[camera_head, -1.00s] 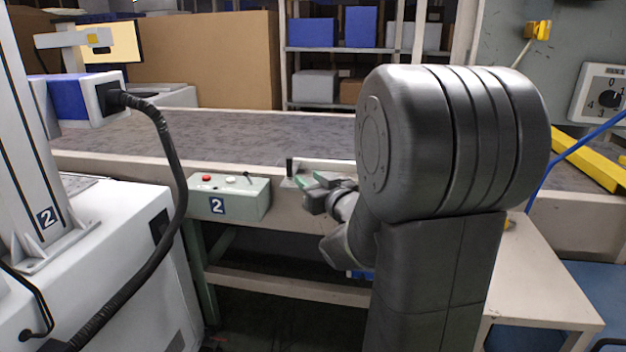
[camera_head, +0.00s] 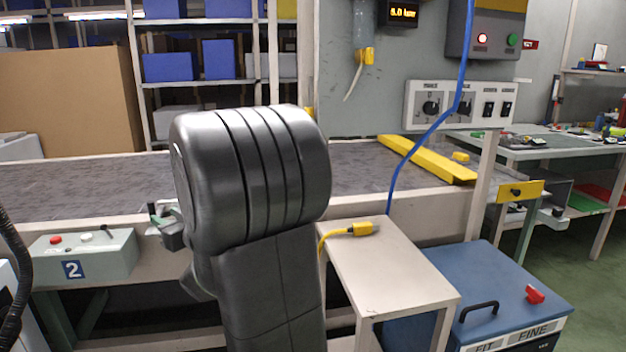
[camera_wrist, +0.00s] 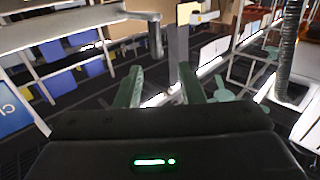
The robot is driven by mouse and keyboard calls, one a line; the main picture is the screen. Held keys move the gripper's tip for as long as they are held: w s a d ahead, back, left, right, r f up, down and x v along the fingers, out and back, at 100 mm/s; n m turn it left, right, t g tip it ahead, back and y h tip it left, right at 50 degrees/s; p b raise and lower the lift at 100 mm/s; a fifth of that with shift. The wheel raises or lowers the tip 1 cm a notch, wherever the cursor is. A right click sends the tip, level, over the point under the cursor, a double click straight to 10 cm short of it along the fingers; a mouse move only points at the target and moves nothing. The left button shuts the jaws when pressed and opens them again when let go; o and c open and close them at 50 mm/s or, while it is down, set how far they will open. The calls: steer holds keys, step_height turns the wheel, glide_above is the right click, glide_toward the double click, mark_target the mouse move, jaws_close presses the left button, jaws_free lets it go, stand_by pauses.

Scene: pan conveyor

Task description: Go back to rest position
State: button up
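My gripper (camera_head: 163,222) shows only in part in the head view, just left of my large grey arm joint, beside the control box and near the conveyor's front edge. My arm hides the rest of it. In the wrist view my gripper (camera_wrist: 160,88) has its two green fingers well apart, with nothing held between them. The view past the fingers is tilted, with shelves and blue bins to the left. My arm is still bent out in front of the head camera.
A control box (camera_head: 105,257) marked 2 stands left of my arm. The conveyor (camera_head: 85,190) runs behind. At right are a small cream table (camera_head: 385,275) with a yellow plug (camera_head: 362,229), a blue cabinet (camera_head: 510,285), a hanging blue cable (camera_head: 425,138) and a yellow bar (camera_head: 430,160).

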mark_target(152, 208)
steer(key=b+x, duration=0.1)
steer(key=x, duration=0.8)
steer(key=shift+w+a, duration=0.15)
steer(key=shift+w, duration=0.05)
